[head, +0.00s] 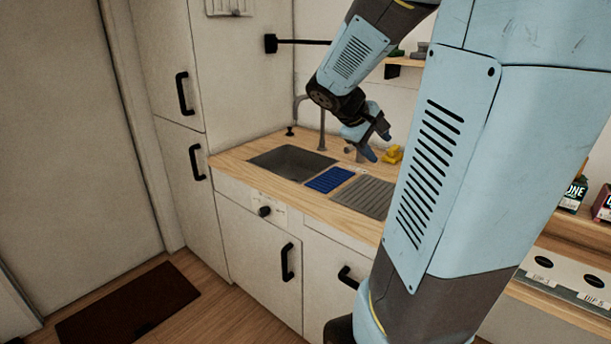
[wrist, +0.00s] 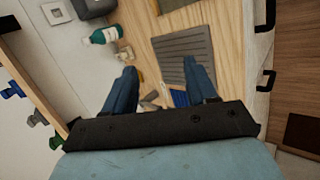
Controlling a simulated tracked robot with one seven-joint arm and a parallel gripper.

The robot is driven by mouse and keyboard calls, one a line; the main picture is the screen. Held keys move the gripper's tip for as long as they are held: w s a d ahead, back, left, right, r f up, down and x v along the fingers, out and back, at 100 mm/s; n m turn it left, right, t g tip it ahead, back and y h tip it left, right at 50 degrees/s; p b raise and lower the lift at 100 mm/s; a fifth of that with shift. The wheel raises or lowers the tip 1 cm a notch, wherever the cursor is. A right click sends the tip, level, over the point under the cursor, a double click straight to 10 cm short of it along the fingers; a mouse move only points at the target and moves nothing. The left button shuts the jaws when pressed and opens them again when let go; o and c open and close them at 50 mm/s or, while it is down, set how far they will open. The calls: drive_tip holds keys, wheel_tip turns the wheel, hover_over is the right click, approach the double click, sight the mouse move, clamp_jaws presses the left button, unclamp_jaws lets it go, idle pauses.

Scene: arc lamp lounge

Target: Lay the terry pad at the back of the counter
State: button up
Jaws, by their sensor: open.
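A flat blue ribbed pad (head: 330,180), which looks like the terry pad, lies between the sink and a grey ribbed draining board on the wooden counter (head: 348,217), nearer its front. In the wrist view the blue pad (wrist: 180,98) is partly hidden by a finger. My gripper (head: 378,144) is open and empty. It hangs above the back part of the counter, behind and to the right of the pad, apart from it. In the wrist view my gripper's fingers (wrist: 160,70) point across the counter.
The sink (head: 291,163) with a tap (head: 322,128) is left of the pad. The grey draining board (head: 364,196) is on its right. A yellow object (head: 393,154) stands at the back by my gripper. A green bottle (wrist: 103,35) lies in the wrist view's upper left.

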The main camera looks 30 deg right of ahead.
drive_tip(key=s+a+r+m+t+y, duration=0.1)
drive_tip(key=s+a+y, duration=0.3)
drive_tip(key=a, duration=0.8)
drive_tip(key=s+a+r+m+t+y, duration=0.1)
drive_tip(key=s+a+t+y, duration=0.3)
drive_tip(key=a, duration=0.8)
drive_tip(key=s, duration=0.2)
drive_tip(key=shift+s+a, duration=0.3)
drive_tip(key=shift+r, duration=0.1)
drive_tip(key=shift+c, duration=0.3)
